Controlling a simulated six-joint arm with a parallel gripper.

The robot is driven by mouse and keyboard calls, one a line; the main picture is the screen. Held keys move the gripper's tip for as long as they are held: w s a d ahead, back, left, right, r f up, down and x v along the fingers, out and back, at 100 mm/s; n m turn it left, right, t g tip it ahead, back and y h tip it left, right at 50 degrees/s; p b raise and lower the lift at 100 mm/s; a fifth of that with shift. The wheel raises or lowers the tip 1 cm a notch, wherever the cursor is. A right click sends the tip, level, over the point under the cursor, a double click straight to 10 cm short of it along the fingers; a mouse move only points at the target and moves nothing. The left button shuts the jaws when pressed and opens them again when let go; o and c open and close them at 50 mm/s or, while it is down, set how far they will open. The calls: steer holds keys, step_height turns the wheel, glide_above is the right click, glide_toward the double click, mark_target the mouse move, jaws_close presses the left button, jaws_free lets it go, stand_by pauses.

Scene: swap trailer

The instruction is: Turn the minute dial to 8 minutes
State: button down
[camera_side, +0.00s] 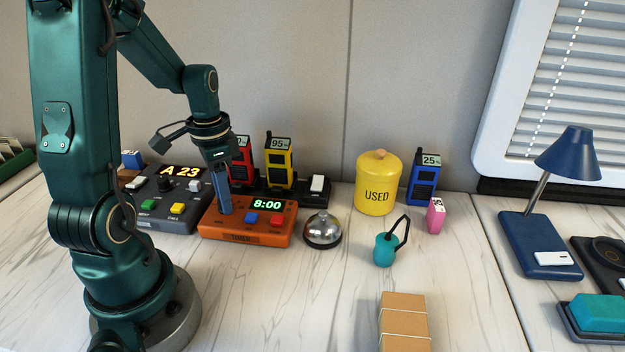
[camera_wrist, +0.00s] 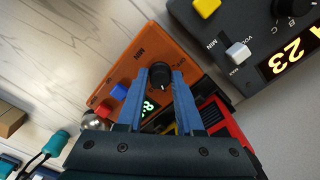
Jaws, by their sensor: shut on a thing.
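The orange timer box (camera_side: 245,239) stands on the marble-look table, and its green display (camera_side: 267,205) reads 8:00. It has a blue button (camera_side: 252,218) and a red button (camera_side: 277,219) on top. My gripper (camera_side: 226,209) points down at the left part of the timer. In the wrist view, my gripper (camera_wrist: 160,82) has its two blue fingers shut on either side of the black minute dial (camera_wrist: 160,70). The dial is hidden behind the fingers in the side view. The timer's orange top (camera_wrist: 128,62) also shows in the wrist view, with the display partly covered by a finger.
A dark panel (camera_side: 160,213) reading A 23 stands close at the left. Red and yellow radios (camera_side: 279,165) stand behind the timer. A silver bell (camera_side: 323,231) is just right of it, then a yellow USED canister (camera_side: 377,187).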

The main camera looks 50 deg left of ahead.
steer(key=shift+m, duration=0.6)
steer(key=c, duration=0.6)
jaws_free()
steer(key=shift+o, duration=0.2)
steer(key=shift+r, duration=2.6)
